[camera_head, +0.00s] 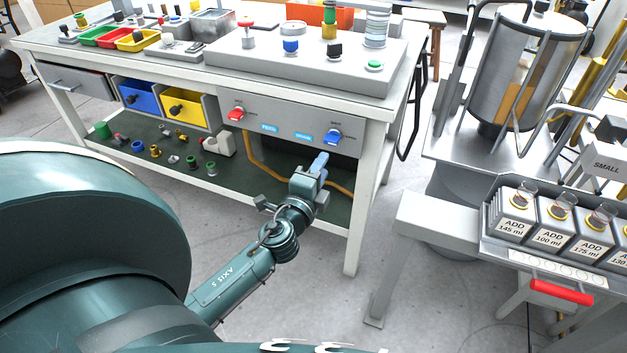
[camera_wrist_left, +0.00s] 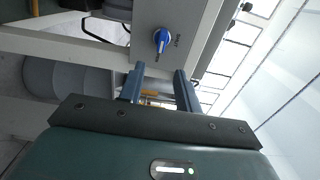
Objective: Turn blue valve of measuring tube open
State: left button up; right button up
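The blue valve knob (camera_head: 333,136) is on the grey front panel of the workbench, right of a red valve knob (camera_head: 236,114). The blue knob also shows in the left wrist view (camera_wrist_left: 160,40), just beyond the fingertips, with its handle slanted. My left gripper (camera_head: 319,163) is in front of and slightly below the blue knob in the head view, apart from it. In the left wrist view its two fingers (camera_wrist_left: 159,70) are spread with nothing between them. I cannot tell which vessel is the measuring tube. My right gripper is not in view.
The workbench (camera_head: 230,150) has a lower shelf with small fittings and a hanging orange hose (camera_head: 262,168). A blue bin (camera_head: 137,96) and a yellow bin (camera_head: 182,108) sit left of the panel. A steel drum (camera_head: 520,65) and labelled containers (camera_head: 514,222) stand at right.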

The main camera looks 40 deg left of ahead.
pick_arm(q)
jog(key=v, duration=0.4)
dwell(0.5)
